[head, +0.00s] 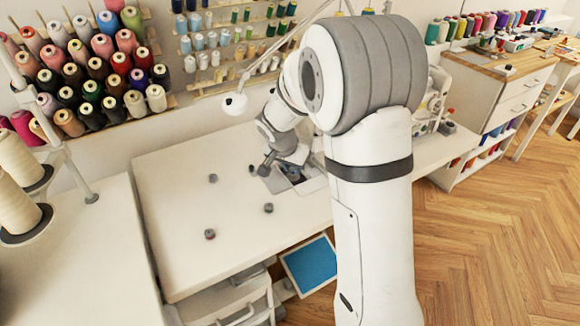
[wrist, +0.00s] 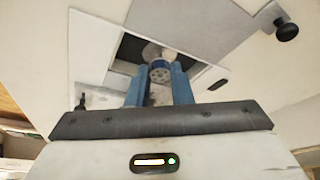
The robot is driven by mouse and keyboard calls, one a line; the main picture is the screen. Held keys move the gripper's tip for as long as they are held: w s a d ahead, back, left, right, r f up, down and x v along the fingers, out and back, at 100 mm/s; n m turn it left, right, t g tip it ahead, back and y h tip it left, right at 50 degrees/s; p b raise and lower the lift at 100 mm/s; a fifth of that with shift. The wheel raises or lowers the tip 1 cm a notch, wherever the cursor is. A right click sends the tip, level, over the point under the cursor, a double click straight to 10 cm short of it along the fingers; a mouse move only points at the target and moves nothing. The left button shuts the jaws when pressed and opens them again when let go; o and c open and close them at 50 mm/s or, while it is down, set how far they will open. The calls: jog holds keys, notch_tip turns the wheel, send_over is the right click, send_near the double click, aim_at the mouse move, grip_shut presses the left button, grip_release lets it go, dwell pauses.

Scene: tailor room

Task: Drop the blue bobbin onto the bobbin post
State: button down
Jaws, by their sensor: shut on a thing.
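My gripper (wrist: 160,72) is shut on the blue bobbin (wrist: 160,72), whose round, holed, grey-blue face shows between the two blue fingertips in the wrist view. The bobbin appears over the dark rectangular opening (wrist: 128,50) in the pale machine plate. In the head view my gripper (head: 268,168) is low over the same opening at the table's back right. A rounded pale metal part shows just beyond the bobbin, partly hidden by it. I cannot make out the bobbin post for certain, nor whether the bobbin touches anything below.
Several small bobbins or spools lie loose on the white table (head: 175,222), among them a purple one (head: 213,178) and a reddish one (head: 209,234). A black knob (wrist: 286,29) stands at the wrist view's upper right. Thread racks fill the wall behind.

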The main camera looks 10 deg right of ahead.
jog(key=shift+f+b, duration=0.55)
jog(key=shift+b, duration=0.2)
dwell(0.8)
jog(key=c, duration=1.2)
grip_release()
jog(key=p+v, duration=0.1)
jog(key=v, duration=0.7)
jog(key=shift+r, duration=0.1)
jog(key=s+d+r+n+y+p, duration=0.1)
jog(key=s+r+n+p, duration=0.3)
jog(key=s+r+p, duration=0.3)
jog(key=s+d+r+n+g+y+p, duration=0.1)
jog(key=s+r+n+p, duration=0.2)
jog(key=s, duration=1.5)
notch_tip(320, 180, up, 7)
jog(key=p, duration=0.4)
jog(key=shift+s+r+n+y, duration=0.15)
jog(key=shift+s+n+y, duration=0.05)
jog(key=shift+n+y, duration=0.2)
